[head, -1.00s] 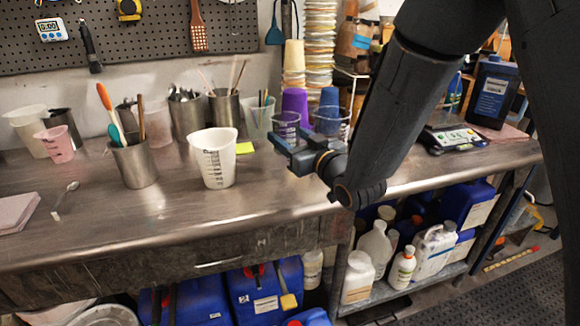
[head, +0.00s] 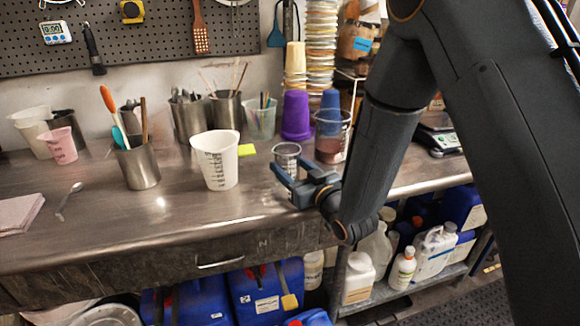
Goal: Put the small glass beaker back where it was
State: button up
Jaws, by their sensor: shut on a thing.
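The small glass beaker (head: 286,154) is clear, with markings on its side. It shows upright over the right part of the steel bench (head: 200,215). My gripper (head: 291,168) is shut on it, with the blue-grey fingers at its lower part. The fingers and wrist hide part of its base, so I cannot tell whether it touches the bench.
A larger glass beaker with reddish contents (head: 330,146) stands behind to the right. A purple cup (head: 296,115) is at the back. My arm partly hides a scale (head: 441,137).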

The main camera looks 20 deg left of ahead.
jog(key=shift+f, duration=0.1)
jog(key=shift+f, duration=0.1)
jog(key=o, duration=1.1)
jog(key=shift+r, duration=0.25)
jog(key=b+v, duration=0.2)
jog(key=v, duration=1)
jog(key=shift+b, duration=0.3)
